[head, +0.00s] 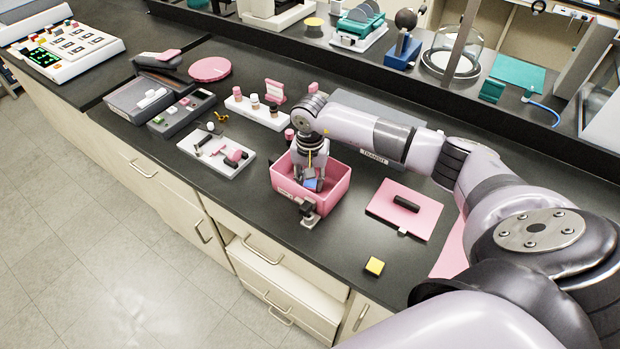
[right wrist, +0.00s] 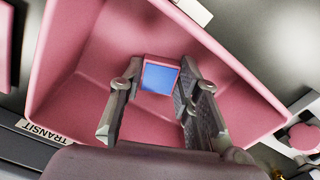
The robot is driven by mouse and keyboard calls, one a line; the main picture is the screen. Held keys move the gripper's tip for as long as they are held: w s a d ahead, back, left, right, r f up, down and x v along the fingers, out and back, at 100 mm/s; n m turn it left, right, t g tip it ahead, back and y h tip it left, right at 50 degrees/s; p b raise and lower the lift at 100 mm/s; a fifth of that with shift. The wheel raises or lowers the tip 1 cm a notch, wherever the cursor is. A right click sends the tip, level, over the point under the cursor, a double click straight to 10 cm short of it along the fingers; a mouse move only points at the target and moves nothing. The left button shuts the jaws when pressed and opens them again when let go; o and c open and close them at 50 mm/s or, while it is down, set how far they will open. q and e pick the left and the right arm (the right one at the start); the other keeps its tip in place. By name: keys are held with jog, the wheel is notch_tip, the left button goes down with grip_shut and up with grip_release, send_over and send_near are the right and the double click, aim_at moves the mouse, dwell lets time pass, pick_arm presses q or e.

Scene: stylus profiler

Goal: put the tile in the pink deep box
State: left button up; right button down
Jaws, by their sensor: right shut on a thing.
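The tile (head: 312,184) is small, with a blue face and a pink edge. My right gripper (head: 311,176) points down into the pink deep box (head: 337,188) and is shut on the tile. In the right wrist view the tile (right wrist: 160,78) sits between the two fingertips (right wrist: 159,88), with the walls of the pink deep box (right wrist: 85,60) around it. I cannot tell whether the tile touches the box floor. The fingers hide part of the box inside. My left gripper is not in view.
A pink flat lid (head: 425,215) with a dark handle lies right of the box. A white tray (head: 235,165) with small parts is at its left. A yellow block (head: 374,266) lies near the front edge. A dark clamp-like device (head: 308,210) stands in front of the box.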

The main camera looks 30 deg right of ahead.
aim_at(310, 184)
jog(key=shift+f+b, duration=0.2)
jog(key=shift+b, duration=0.1)
jog(key=c, duration=1.2)
grip_release()
jog(key=shift+r, duration=0.1)
jog(key=shift+r+p, duration=0.15)
jog(key=shift+p, duration=0.15)
jog(key=shift+r, duration=0.25)
jog(key=shift+r+b, duration=2.2)
jog(key=shift+r, duration=3.55)
